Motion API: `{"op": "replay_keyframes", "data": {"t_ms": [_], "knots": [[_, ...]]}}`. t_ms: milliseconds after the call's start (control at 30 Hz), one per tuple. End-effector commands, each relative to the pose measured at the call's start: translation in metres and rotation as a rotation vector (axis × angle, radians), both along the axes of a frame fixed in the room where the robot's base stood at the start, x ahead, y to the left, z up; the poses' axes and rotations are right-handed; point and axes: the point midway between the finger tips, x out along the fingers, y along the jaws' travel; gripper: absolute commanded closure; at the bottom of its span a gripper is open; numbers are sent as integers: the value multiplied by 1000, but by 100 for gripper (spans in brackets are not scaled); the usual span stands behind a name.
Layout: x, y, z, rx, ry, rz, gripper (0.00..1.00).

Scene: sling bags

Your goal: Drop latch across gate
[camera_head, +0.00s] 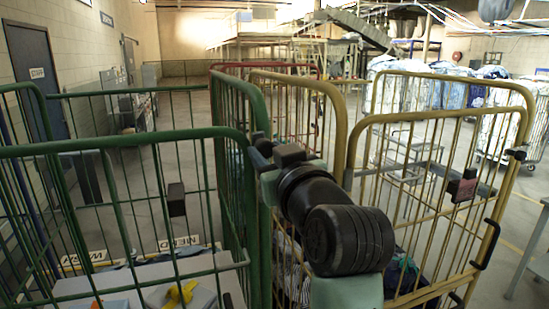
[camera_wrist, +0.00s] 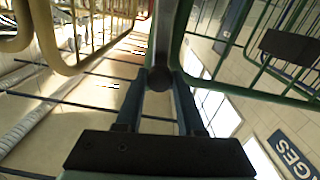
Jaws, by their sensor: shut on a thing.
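In the wrist view, my gripper (camera_wrist: 160,74) has its two fingers on either side of the round dark end of a bar, which looks like the latch (camera_wrist: 163,38). The bar runs up and away from the fingers between yellow and green rails. In the head view, my arm reaches forward over the yellow cage and hides most of the grip and the latch. The yellow gate (camera_head: 437,116) stands at the right, with a dark block (camera_head: 463,188) on its bars and a black catch (camera_head: 516,154) at its right edge. Whether the latch touches the gate is hidden.
A green cage (camera_head: 110,140) holding boxes and a yellow item stands close at the left. A red-framed cage (camera_head: 265,66) stands behind. Bagged laundry cages (camera_head: 480,95) line the back right. Open floor shows at the far right.

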Motion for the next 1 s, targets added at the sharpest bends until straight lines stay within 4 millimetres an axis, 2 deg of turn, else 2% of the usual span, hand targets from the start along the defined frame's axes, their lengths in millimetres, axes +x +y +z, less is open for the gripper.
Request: {"op": "replay_keyframes", "data": {"t_ms": [567, 1000], "knots": [[-16, 47, -26, -498, -162, -1, 100], [-24, 73, -58, -896, -290, -1, 100]]}}
